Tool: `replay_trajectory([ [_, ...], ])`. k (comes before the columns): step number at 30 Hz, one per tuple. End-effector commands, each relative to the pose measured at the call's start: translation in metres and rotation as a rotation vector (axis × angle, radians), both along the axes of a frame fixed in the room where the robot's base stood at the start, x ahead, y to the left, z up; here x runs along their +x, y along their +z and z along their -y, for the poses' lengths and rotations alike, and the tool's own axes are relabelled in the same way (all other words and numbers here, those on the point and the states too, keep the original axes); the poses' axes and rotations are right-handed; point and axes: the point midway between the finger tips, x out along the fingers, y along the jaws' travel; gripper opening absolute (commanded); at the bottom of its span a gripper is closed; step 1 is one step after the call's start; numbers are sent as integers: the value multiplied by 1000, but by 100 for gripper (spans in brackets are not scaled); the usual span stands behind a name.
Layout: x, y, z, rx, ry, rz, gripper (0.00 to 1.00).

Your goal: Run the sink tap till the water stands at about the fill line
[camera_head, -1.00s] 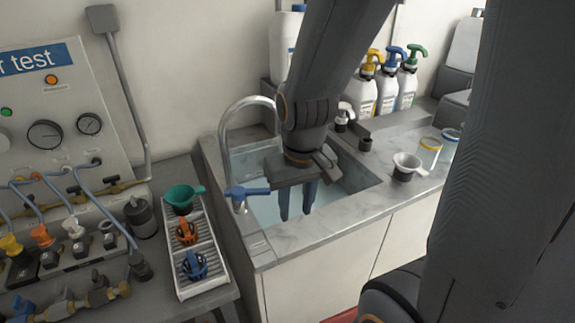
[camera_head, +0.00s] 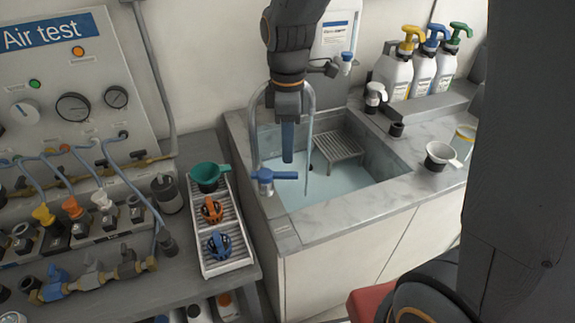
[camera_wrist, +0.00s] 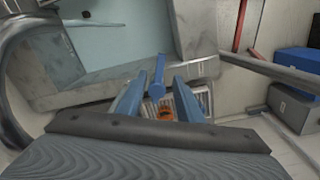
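The sink (camera_head: 352,208) holds pale blue water (camera_head: 330,190) over its floor. I cannot make out a fill line. The curved metal tap (camera_head: 253,130) stands at the sink's left side, with a blue lever (camera_head: 285,176) pointing right. A thin pale line under the spout's end looks like a water stream. My gripper (camera_head: 287,158) points down over the left part of the sink, above the lever and apart from it. In the wrist view, its two blue fingers (camera_wrist: 158,92) are open and empty, with the lever (camera_wrist: 158,70) showing beyond and between them.
A grey rack (camera_head: 342,147) stands in the sink's back part. A slatted tray (camera_head: 222,245) with a green funnel cup (camera_head: 207,176) is left of the sink. A grey-white cup (camera_head: 438,157) and pump bottles (camera_head: 394,72) stand on the right counter.

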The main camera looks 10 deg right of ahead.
Motion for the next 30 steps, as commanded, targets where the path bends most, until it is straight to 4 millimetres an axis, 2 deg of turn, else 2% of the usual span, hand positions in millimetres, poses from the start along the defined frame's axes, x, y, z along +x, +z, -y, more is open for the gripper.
replay_trajectory([
  [9,-2,-44,0,-1,1,-5,33],
  [15,-2,-65,-1,0,0,-3,33],
  [20,-1,-73,-1,0,0,-1,33],
  [28,-1,-74,-1,0,0,0,33],
  [30,-1,-74,-1,0,0,0,21],
])
